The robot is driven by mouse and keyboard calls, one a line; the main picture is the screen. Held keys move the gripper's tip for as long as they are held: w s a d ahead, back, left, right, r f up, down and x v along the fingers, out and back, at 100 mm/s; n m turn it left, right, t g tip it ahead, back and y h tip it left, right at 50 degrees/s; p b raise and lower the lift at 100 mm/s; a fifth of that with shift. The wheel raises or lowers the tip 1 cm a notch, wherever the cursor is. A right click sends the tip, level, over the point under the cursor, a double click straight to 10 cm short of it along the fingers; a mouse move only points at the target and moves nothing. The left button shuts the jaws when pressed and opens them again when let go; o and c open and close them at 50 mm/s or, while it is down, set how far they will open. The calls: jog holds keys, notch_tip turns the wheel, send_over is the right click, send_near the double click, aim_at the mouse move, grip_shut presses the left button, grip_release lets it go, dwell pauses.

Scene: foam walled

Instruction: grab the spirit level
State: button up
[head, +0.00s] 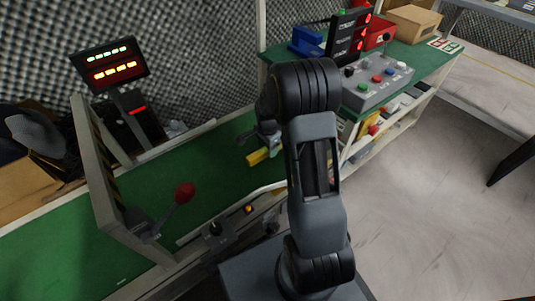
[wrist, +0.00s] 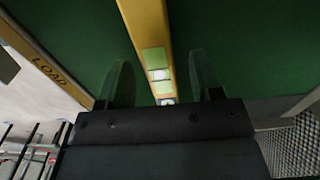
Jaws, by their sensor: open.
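The spirit level (wrist: 146,25) is a long yellow bar with pale green vial windows, lying on the green bench top. In the wrist view it runs from the top edge down between the two fingers of my gripper (wrist: 161,65). My gripper is open, with a gap on each side of the bar. In the head view a short yellow piece of the level (head: 258,157) shows beside my gripper (head: 262,143). The rest of it is hidden behind my arm. I cannot tell how far above the bar the fingertips are.
A red-knobbed lever (head: 184,193) and a grey upright frame (head: 97,170) stand left on the bench. A lit display (head: 110,63) is behind. A button box (head: 378,83) and a blue bin (head: 306,40) stand right. A LOAD-marked edge strip (wrist: 48,70) is left in the wrist view.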

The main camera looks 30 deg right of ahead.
jog(key=shift+f, duration=0.7)
jog(key=shift+r, duration=0.1)
grip_shut()
